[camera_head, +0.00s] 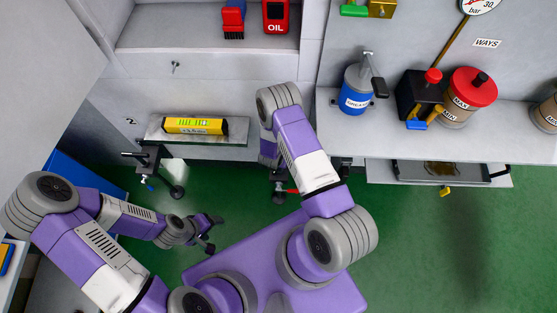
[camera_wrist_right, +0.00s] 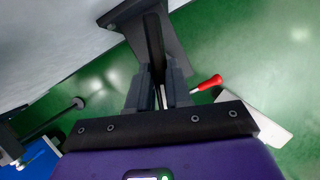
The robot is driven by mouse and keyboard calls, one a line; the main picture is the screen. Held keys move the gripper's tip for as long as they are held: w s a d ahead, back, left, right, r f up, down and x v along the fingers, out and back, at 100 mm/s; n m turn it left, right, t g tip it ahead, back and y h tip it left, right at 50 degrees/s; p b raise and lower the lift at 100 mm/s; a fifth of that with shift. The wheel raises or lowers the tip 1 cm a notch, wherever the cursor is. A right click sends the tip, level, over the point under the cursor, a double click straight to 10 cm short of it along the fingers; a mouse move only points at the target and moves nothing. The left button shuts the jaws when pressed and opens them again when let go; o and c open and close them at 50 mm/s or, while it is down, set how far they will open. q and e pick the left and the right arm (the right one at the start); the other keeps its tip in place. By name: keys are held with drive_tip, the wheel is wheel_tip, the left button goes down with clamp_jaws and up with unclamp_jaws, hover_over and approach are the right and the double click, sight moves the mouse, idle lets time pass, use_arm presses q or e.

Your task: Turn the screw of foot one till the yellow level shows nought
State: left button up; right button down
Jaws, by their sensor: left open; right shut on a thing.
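The yellow level (camera_head: 195,126) lies on a grey plate (camera_head: 238,131) on the machine's front ledge; its reading is too small to make out. My right gripper (camera_wrist_right: 157,88) is shut on the foot's screw, beneath a dark bracket (camera_wrist_right: 180,35). The screw's red-tipped lever (camera_wrist_right: 208,83) sticks out to the right of the fingers. In the head view the red lever (camera_head: 293,191) shows beside my right forearm, which hides most of that foot. My left gripper (camera_head: 211,235) is open and empty above the green floor.
Another foot with a dark bracket (camera_head: 148,160), a blue lever (camera_head: 149,186) and a round pad (camera_head: 177,192) stands left of my right arm. A shelf at right bears a blue grease can (camera_head: 355,100) and a red-lidded jar (camera_head: 468,95). Green floor is free at lower right.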

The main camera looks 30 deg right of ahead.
drive_tip(key=shift+n, duration=0.4)
drive_tip(key=c, duration=1)
unclamp_jaws()
drive_tip(key=shift+c, duration=0.2)
drive_tip(key=p+v, duration=0.1)
drive_tip(key=v, duration=0.6)
drive_tip(key=shift+s+r, duration=0.1)
drive_tip(key=shift+r, duration=0.15)
